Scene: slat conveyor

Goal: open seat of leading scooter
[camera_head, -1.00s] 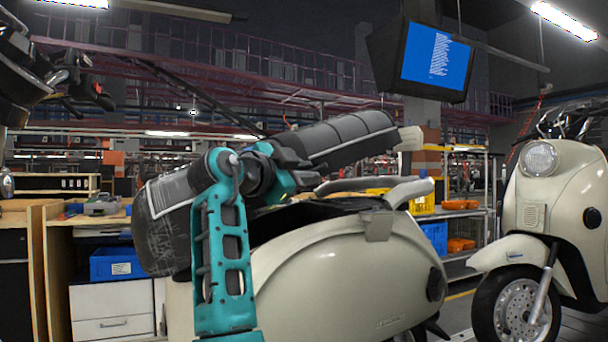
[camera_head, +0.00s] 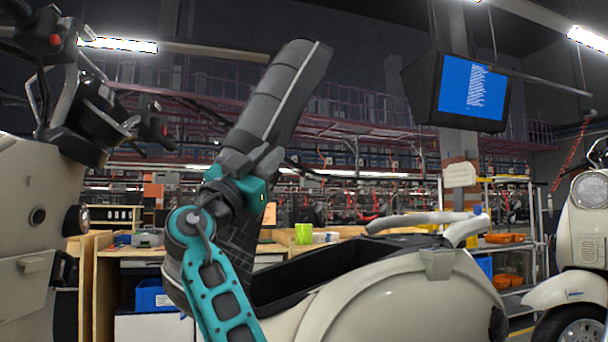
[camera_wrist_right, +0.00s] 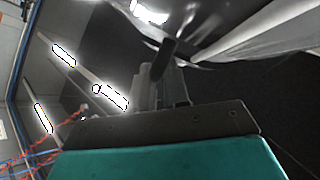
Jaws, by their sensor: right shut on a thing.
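The scooter with the cream rear body (camera_head: 410,290) stands in front of me. Its dark grey ribbed seat (camera_head: 285,90) is tilted up steeply, with its rear end high. The dark storage opening (camera_head: 330,272) under the seat is exposed. My right gripper (camera_head: 258,163) is shut on the seat's edge about midway along it; the exact contact is partly hidden. In the right wrist view the gripper's fingers (camera_wrist_right: 160,85) meet a dark part against the dark seat surface (camera_wrist_right: 240,95). My teal right arm covers the lower seat and hinge area. My left gripper is not in view.
Another cream scooter (camera_head: 585,230) stands at the right edge. Handlebars and a cream front body (camera_head: 35,190) are at the left. A workbench (camera_head: 125,250) with a blue bin (camera_head: 152,295) stands behind. A screen (camera_head: 470,88) hangs overhead.

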